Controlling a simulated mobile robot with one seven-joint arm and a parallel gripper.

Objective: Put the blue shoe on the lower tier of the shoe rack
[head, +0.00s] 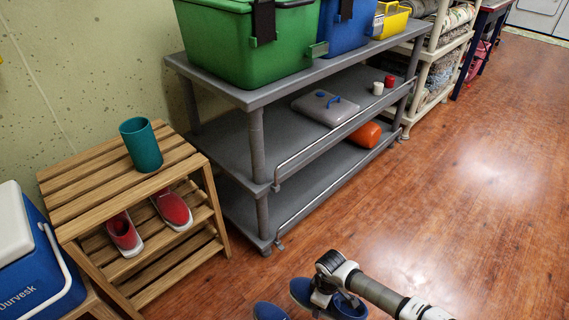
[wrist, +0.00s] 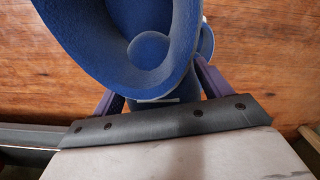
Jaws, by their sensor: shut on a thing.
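The wooden slatted shoe rack (head: 113,182) stands at the left in the head view. Two red shoes (head: 172,209) sit on the tier under its top. The lower tier (head: 179,266) shows bare slats where visible. My gripper (head: 324,294) is at the bottom of the head view, right of the rack, shut on a blue shoe (head: 301,289). In the wrist view this blue shoe (wrist: 95,40) fills the upper middle, its opening facing the camera, between the fingers. I cannot tell whether it touches the floor. Another blue shoe (head: 268,311) is partly cut off at the bottom edge.
A teal cup (head: 141,145) stands on the rack's top. A blue and white cooler (head: 38,262) stands at its left. A grey shelf cart (head: 258,147) with bins stands behind, right of the rack. The wooden floor (head: 478,205) at the right is clear.

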